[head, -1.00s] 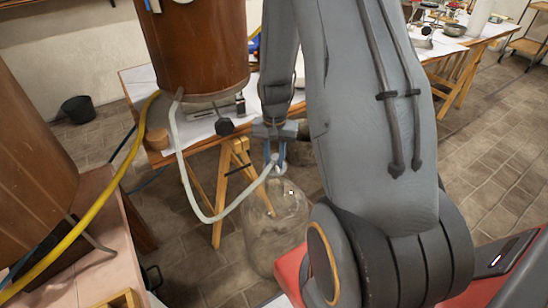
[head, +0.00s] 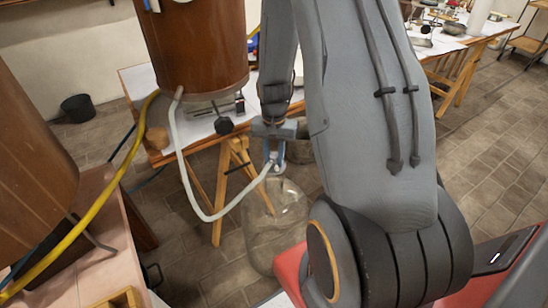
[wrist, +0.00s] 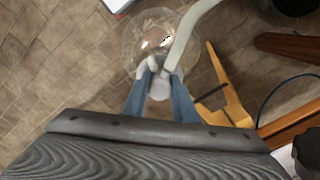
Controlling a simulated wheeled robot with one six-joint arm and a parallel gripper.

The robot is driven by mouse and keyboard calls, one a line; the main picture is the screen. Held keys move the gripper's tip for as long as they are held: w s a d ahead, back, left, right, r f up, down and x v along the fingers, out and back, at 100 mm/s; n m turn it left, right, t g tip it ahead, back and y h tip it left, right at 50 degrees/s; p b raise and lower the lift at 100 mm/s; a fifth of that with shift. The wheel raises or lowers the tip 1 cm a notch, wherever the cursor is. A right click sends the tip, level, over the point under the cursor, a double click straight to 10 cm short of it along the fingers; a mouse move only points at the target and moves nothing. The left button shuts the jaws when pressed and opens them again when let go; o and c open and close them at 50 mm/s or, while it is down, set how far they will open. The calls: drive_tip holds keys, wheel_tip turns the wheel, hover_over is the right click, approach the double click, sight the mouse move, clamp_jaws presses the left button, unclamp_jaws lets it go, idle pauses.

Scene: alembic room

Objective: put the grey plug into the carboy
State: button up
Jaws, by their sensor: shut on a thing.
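My gripper (head: 275,165) points down and is shut on the pale grey plug (head: 276,169), which has a pale hose (head: 207,217) attached. The plug also shows between the blue fingers in the wrist view (wrist: 160,86). The clear glass carboy (head: 272,235) stands on the floor directly below my gripper in the head view. In the wrist view, its round body (wrist: 143,38) shows beyond the fingertips. The plug and fingers cover the carboy's mouth, so I cannot tell whether the plug touches it or is in it.
The hose loops up to a brown copper vessel (head: 203,50) at upper left. A yellow hose (head: 130,152) hangs further left. A wooden trestle (head: 235,165) stands close behind the carboy. Tiled floor (head: 490,175) is open at right.

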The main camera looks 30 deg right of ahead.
sight(274, 169)
drive_tip(key=shift+f, duration=0.2)
drive_tip(key=shift+f+b, duration=0.5)
drive_tip(key=shift+f, duration=0.45)
drive_tip(key=shift+f+b, duration=0.4)
drive_tip(key=shift+f, duration=1.25)
idle(3.5)
drive_tip(key=o, duration=1.1)
drive_tip(key=shift+r, duration=0.2)
